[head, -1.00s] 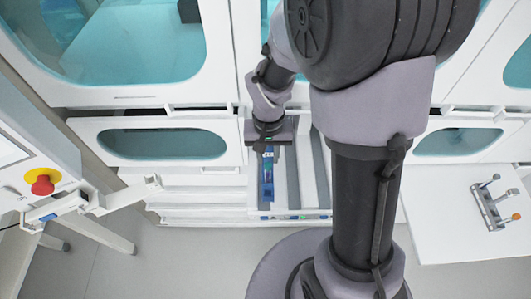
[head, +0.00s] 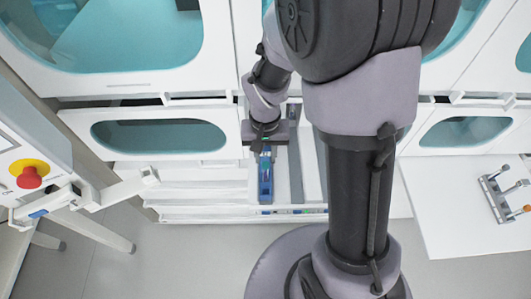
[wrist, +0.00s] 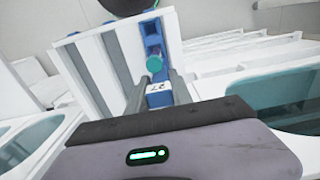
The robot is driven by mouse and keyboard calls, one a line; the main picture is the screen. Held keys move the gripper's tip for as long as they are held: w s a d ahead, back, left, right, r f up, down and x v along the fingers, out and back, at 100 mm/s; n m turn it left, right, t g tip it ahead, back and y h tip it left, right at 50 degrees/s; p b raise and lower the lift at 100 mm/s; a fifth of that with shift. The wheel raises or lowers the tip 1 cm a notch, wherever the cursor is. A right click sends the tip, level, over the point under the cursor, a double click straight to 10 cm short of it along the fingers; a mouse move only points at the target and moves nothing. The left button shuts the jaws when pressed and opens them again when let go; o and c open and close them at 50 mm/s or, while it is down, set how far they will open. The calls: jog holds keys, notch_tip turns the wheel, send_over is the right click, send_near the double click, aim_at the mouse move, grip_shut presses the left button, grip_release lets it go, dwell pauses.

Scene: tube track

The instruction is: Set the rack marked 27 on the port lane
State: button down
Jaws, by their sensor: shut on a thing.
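The rack marked 27 is a narrow blue rack (head: 265,183) with a teal-capped tube in it. In the wrist view the rack (wrist: 153,43) points away from me, and its white label (wrist: 158,87) reads 27. My gripper (head: 264,148) is shut on its near end, one finger on each side; the gripper (wrist: 158,90) also shows in the wrist view. The rack lies along the left side of a white laned tray (head: 282,185) in the head view. I cannot tell whether it touches the lane floor. No lane name is readable.
Grey strips (head: 298,168) divide the tray, whose other lanes look empty. White cabinets with teal windows (head: 165,136) stand behind. A panel with a red button (head: 29,178) is at left. A white table with a lever fixture (head: 497,198) is at right.

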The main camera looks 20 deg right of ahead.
jog(key=shift+f, duration=0.1)
dwell(0.3)
jog(key=shift+f+b, duration=0.35)
jog(key=shift+b, duration=0.15)
jog(key=shift+f, duration=0.15)
jog(key=shift+f+b, duration=0.25)
jog(key=shift+b, duration=0.15)
jog(key=c, duration=1.1)
grip_release()
jog(key=shift+o, duration=0.2)
jog(key=shift+r, duration=0.1)
